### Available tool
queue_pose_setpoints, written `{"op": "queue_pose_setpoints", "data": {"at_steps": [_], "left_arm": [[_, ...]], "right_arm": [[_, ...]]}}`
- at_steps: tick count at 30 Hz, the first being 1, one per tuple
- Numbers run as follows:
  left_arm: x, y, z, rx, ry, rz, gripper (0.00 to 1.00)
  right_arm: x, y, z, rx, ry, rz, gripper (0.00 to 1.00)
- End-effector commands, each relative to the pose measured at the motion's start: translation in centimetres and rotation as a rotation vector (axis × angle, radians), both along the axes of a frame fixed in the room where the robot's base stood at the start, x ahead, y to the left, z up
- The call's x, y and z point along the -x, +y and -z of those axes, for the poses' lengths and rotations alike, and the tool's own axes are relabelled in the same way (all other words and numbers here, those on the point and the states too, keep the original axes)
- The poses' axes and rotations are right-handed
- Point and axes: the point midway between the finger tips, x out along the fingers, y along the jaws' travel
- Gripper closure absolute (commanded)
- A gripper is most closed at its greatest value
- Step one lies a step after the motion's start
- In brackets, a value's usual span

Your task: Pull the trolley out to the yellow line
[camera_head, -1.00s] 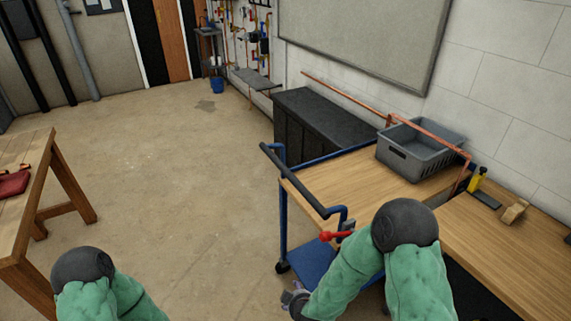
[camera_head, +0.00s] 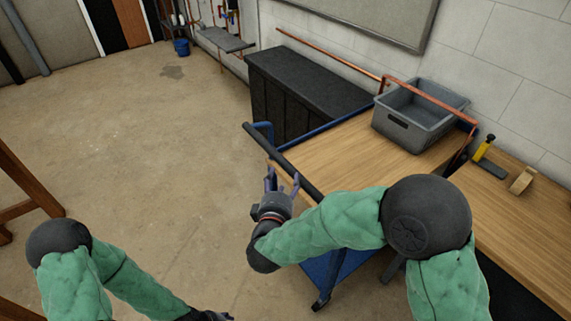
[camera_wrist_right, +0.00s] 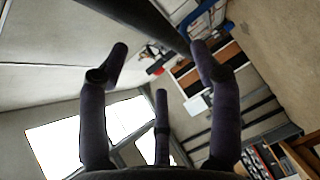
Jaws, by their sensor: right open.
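The trolley (camera_head: 350,150) has a wooden top, a blue frame and a blue lower shelf, and stands at right of centre in the head view. Its dark handle bar (camera_head: 288,165) runs along its near left end. My right gripper (camera_head: 283,179) is open, its fingers pointing up just below and beside the bar; I cannot tell if they touch it. In the right wrist view the open fingers (camera_wrist_right: 160,70) have the dark bar (camera_wrist_right: 135,15) beyond their tips. My left gripper (camera_head: 215,315) is partly cut off at the bottom edge. No yellow line shows.
A grey crate (camera_head: 412,125) sits on the trolley top, with a copper pipe (camera_head: 430,97) passing close by it. A wooden bench (camera_head: 515,230) adjoins on the right, a black cabinet (camera_head: 300,95) behind. Open floor (camera_head: 140,150) lies to the left.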

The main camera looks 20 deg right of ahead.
Motion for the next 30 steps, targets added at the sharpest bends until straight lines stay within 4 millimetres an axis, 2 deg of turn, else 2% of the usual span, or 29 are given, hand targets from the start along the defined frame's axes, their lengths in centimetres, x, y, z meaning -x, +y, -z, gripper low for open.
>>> {"op": "queue_pose_setpoints", "data": {"at_steps": [6, 12, 18, 26, 27, 30], "left_arm": [[0.0, 0.0, 1.8, 0.000, 0.000, 0.000, 0.44], [0.0, 0.0, 2.7, 0.000, -0.001, 0.000, 0.44], [0.0, 0.0, 3.0, 0.000, -0.001, 0.000, 0.44], [-0.1, 0.0, 3.0, 0.000, -0.001, 0.000, 0.44], [-0.1, 0.0, 3.0, 0.000, -0.001, 0.000, 0.44], [-0.1, 0.0, 3.0, 0.000, -0.001, 0.000, 0.44]], "right_arm": [[-3.7, -1.7, 0.9, -0.003, -0.001, 0.003, 0.36], [-6.1, -2.8, 1.2, -0.002, 0.000, 0.001, 0.36], [-7.2, -3.3, 1.3, -0.001, 0.000, -0.001, 0.36], [-7.4, -3.3, 1.2, -0.002, 0.001, -0.002, 0.36], [-7.4, -3.3, 1.2, -0.002, 0.001, -0.002, 0.39], [-7.3, -3.3, 1.2, -0.001, 0.000, -0.002, 0.67]]}}
